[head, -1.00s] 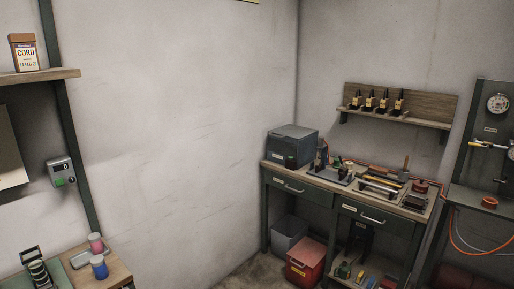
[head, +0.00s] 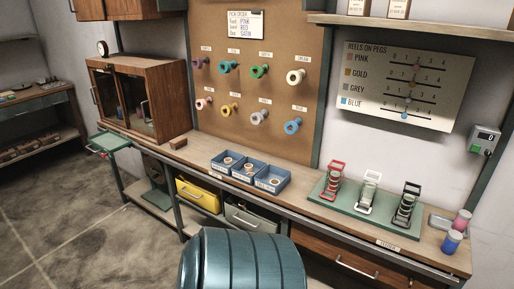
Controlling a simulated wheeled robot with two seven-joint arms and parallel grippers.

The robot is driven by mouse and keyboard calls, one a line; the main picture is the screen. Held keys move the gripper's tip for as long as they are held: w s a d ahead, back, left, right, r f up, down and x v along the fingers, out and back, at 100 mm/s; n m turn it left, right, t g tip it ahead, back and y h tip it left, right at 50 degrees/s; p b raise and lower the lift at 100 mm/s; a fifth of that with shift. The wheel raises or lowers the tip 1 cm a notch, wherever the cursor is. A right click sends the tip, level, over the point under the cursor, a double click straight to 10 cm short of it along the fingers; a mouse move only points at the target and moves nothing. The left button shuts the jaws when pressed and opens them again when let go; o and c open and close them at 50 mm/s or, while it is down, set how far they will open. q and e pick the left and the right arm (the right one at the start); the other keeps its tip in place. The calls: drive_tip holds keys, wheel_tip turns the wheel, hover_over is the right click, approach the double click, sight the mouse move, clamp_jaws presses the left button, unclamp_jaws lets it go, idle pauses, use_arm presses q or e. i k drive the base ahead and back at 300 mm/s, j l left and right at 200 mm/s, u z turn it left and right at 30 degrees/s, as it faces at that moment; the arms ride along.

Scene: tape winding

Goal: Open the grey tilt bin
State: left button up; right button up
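The grey tilt bin (head: 254,220) hangs under the front edge of the long wooden bench, just right of a yellow bin (head: 198,194). Its grey front with a handle faces me and looks shut. A large teal ribbed, drum-like shape in the foreground hides its lower part. Neither of my grippers shows in the head view, so nothing of mine is seen touching the bin.
The teal ribbed shape (head: 242,262) stands before the bench. On the bench (head: 303,213) are blue trays (head: 250,171), a green board (head: 330,205) with reel stands, and a wooden cabinet (head: 137,98). Floor (head: 75,225) at left is clear.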

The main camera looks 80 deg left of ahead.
sight(257, 215)
drive_tip(key=u, duration=2.65)
drive_tip(key=i+l, duration=0.15)
drive_tip(key=l, duration=0.2)
drive_tip(key=i+l+u, duration=0.1)
drive_tip(key=l, duration=0.25)
drive_tip(key=i+l, duration=0.1)
drive_tip(key=l, duration=0.25)
drive_tip(key=i+l, duration=0.15)
drive_tip(key=l, duration=0.25)
drive_tip(key=i+l+u, duration=0.1)
drive_tip(key=l, duration=0.25)
